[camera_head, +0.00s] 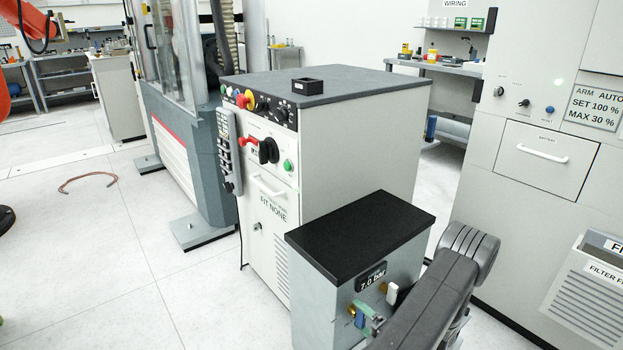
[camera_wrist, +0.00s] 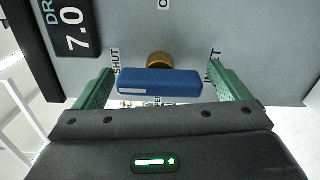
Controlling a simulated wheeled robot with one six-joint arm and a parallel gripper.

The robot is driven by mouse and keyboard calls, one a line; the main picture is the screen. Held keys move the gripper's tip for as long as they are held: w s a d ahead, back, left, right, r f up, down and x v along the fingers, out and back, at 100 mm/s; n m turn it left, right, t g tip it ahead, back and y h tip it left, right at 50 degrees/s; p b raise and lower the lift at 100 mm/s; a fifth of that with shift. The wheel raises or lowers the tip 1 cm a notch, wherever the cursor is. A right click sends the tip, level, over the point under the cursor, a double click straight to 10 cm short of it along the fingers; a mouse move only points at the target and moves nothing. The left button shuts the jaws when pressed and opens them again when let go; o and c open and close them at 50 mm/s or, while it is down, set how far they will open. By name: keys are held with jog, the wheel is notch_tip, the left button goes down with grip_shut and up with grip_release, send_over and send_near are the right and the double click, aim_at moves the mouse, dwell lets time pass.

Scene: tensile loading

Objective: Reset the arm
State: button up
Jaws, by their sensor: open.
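My gripper (camera_wrist: 162,74) is open in the wrist view, its two green fingers apart on either side of a blue valve handle (camera_wrist: 160,88). The handle lies crosswise in front of a brass stem, with gaps to both fingers. In the head view my gripper (camera_head: 367,322) is at the front of the grey cabinet with the black top (camera_head: 362,232), by the blue handle (camera_head: 359,319). A display (camera_head: 371,276) there reads 7.0 bar. On the right wall panel a sign (camera_head: 596,108) reads ARM AUTO, SET 100 %, MAX 30 %.
The right panel has a switch (camera_head: 524,102), a blue button (camera_head: 549,109) and a battery drawer (camera_head: 545,158). A white control cabinet (camera_head: 340,160) stands behind the grey one. A cable loop (camera_head: 88,181) lies on the open floor at left.

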jog(key=n, duration=0.8)
jog(key=n+p, duration=0.1)
jog(key=n, duration=0.4)
jog(key=shift+p, duration=0.3)
jog(key=shift+n+p, duration=0.5)
jog(key=shift+n, duration=1.1)
